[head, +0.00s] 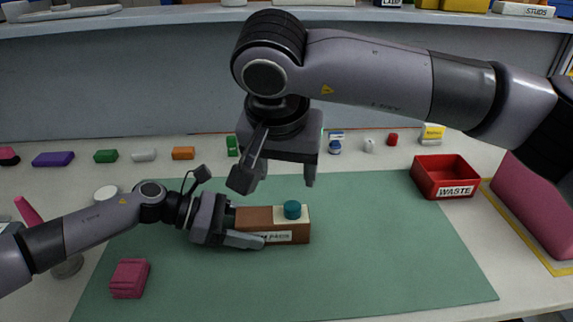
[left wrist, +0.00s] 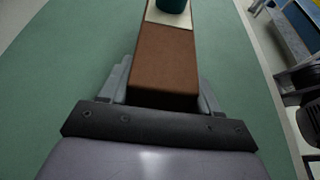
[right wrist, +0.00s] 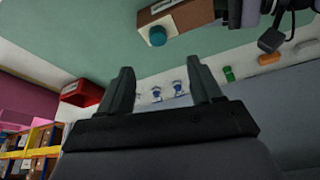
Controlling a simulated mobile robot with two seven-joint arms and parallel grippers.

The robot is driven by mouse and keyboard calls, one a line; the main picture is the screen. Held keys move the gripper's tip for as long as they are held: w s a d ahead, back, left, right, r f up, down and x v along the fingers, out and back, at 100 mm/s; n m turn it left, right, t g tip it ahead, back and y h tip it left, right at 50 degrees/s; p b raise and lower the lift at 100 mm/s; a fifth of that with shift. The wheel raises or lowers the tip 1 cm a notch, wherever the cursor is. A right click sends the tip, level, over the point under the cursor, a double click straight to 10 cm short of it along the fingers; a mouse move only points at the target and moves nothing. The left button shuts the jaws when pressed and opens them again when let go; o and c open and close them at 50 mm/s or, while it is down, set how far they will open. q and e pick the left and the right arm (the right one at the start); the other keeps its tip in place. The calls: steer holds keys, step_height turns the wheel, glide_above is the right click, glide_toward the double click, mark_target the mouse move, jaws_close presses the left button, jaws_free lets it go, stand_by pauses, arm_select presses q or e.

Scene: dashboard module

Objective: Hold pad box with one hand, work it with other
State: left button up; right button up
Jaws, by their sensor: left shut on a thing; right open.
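The pad box (head: 256,216) is a long brown box with a cream top at its right end and a partly covered label on its front. A teal round knob (head: 292,209) stands on the cream part. My left gripper (head: 249,226) is shut on the box's left end; the left wrist view shows the brown box (left wrist: 165,55) between its fingers. My right gripper (head: 279,180) is open and empty, pointing down above and behind the box. In the right wrist view the knob (right wrist: 157,36) lies beyond its open fingers (right wrist: 159,70), apart from them.
A green mat (head: 380,255) covers the table, clear to the box's right. A pink block (head: 130,278) lies at front left. A red WASTE bin (head: 445,178) stands at right. Several small coloured items, including an orange block (head: 183,153), line the back edge below a shelf (head: 170,18).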

mark_target(293, 205)
steer(key=x, duration=1.2)
steer(key=shift+w+d+r, duration=0.1)
steer(key=shift+d, duration=0.1)
steer(key=c, duration=1.1)
steer(key=shift+r, duration=0.2)
steer(key=shift+r, duration=2.9)
arm_select(q)
steer(key=o, duration=1.5)
